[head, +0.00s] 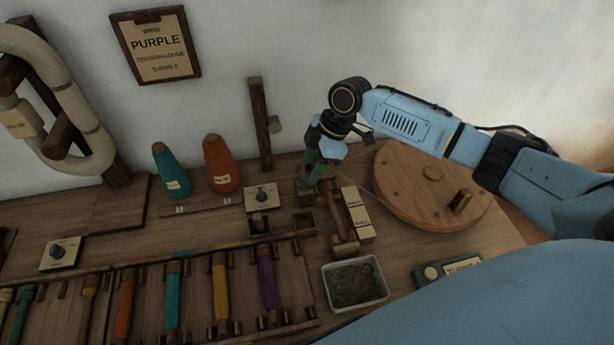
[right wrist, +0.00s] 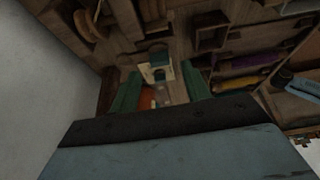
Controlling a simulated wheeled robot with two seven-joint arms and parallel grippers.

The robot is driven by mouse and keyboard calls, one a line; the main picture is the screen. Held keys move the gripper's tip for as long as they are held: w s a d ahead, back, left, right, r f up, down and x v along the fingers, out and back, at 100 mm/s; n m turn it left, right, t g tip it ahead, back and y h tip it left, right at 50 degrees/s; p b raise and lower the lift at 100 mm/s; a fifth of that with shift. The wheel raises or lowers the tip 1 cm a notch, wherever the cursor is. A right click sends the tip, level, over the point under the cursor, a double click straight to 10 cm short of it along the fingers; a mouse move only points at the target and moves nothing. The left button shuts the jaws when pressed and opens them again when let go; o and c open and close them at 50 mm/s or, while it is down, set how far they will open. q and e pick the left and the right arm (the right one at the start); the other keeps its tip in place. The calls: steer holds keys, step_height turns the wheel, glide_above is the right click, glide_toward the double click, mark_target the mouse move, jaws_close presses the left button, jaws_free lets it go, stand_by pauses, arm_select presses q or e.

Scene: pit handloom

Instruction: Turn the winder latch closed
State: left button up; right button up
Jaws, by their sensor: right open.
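The winder has a round wooden wheel (head: 413,176) with a peg handle, and a wooden frame (head: 343,222) to the wheel's left. My right gripper (head: 316,177) is over the back left end of that frame, pointing down. In the right wrist view its two green fingers (right wrist: 158,92) stand apart with nothing gripped. Between and beyond them shows a cream plate with a dark knob (right wrist: 157,62). I cannot make out the winder latch for certain; the gripper may hide it.
A teal cone (head: 172,172) and an orange cone (head: 221,165) stand near an upright post (head: 260,125). A knob plate (head: 262,197) is in front. A tray of dark thread (head: 354,284) and a rack of coloured bobbins (head: 220,290) lie nearer. The wall is close behind.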

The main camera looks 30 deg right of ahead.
mark_target(304, 178)
arm_select(q)
steer(key=shift+w+d+r+b, duration=0.1)
steer(key=shift+w+r+b, duration=0.05)
steer(key=shift+w+r, duration=0.35)
steer(key=shift+w+d+r+b, duration=0.15)
steer(key=shift+w+r, duration=0.1)
steer(key=shift+w, duration=0.3)
arm_select(e)
steer(key=shift+x, duration=1.7)
arm_select(q)
steer(key=shift+a, duration=0.1)
arm_select(e)
steer(key=shift+c, duration=0.5)
steer(key=c, duration=0.9)
